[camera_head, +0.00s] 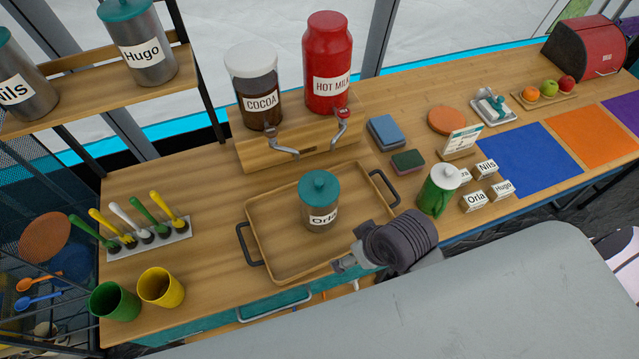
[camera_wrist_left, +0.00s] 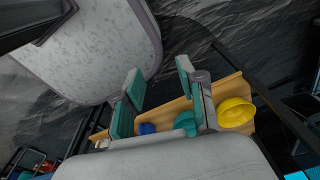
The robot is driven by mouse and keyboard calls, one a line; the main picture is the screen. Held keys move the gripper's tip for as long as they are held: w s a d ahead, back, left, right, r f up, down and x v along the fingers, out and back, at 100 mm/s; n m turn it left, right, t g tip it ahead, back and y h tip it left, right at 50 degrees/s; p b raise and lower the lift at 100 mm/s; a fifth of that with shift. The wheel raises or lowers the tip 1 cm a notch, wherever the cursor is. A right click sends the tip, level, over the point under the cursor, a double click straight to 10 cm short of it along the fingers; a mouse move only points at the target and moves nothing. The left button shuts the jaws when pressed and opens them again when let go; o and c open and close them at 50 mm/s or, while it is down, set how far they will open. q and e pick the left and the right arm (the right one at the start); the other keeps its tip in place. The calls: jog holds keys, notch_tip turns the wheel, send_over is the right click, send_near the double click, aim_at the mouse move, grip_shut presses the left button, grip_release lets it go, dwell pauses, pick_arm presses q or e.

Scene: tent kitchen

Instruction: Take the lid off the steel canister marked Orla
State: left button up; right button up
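The steel canister marked Orla (camera_head: 320,225) stands upright on a wooden tray (camera_head: 283,268) on the counter in the head view. Its teal lid (camera_head: 319,184) with a small knob is on it. A gripper that appears to be my right (camera_head: 344,264) is low beside the tray's front right edge, apart from the canister. Its fingers are mostly hidden by the dark wrist, so its opening cannot be told. My left gripper (camera_wrist_left: 160,90) shows only in the left wrist view, with teal-padded fingers spread and nothing between them.
Cocoa (camera_head: 257,92) and hot milk (camera_head: 327,70) dispensers stand behind the tray. A green pot (camera_head: 438,192) and name blocks (camera_head: 474,202) are at right. Green (camera_head: 115,302) and yellow (camera_head: 161,288) cups are front left. Canisters marked Hugo (camera_head: 142,50) and Nils (camera_head: 22,85) stand on a shelf.

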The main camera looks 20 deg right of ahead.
jog(key=w+a+r+n+g+y, duration=0.1)
jog(key=w+a+r+n+y, duration=0.1)
jog(key=w+a+r+n, duration=0.65)
notch_tip(320, 180, up, 10)
jog(key=n+g+h, duration=0.2)
jog(key=g+h, duration=0.1)
jog(key=h, duration=0.1)
send_over(319, 181)
notch_tip(319, 181, down, 8)
jog(key=shift+w+a+r+p, duration=0.1)
jog(key=shift+r+p, duration=0.05)
jog(key=shift+p, duration=0.95)
jog(key=shift+f+p, duration=0.4)
jog(key=shift+f, duration=0.15)
notch_tip(319, 181, down, 4)
jog(key=shift+r+p, duration=0.2)
jog(key=shift+p, duration=0.45)
pick_arm(q)
jog(key=r, duration=0.3)
jog(key=w+r, duration=0.1)
jog(key=shift+a+r, duration=0.15)
jog(key=shift+a, duration=0.15)
pick_arm(e)
jog(key=shift+f, duration=0.35)
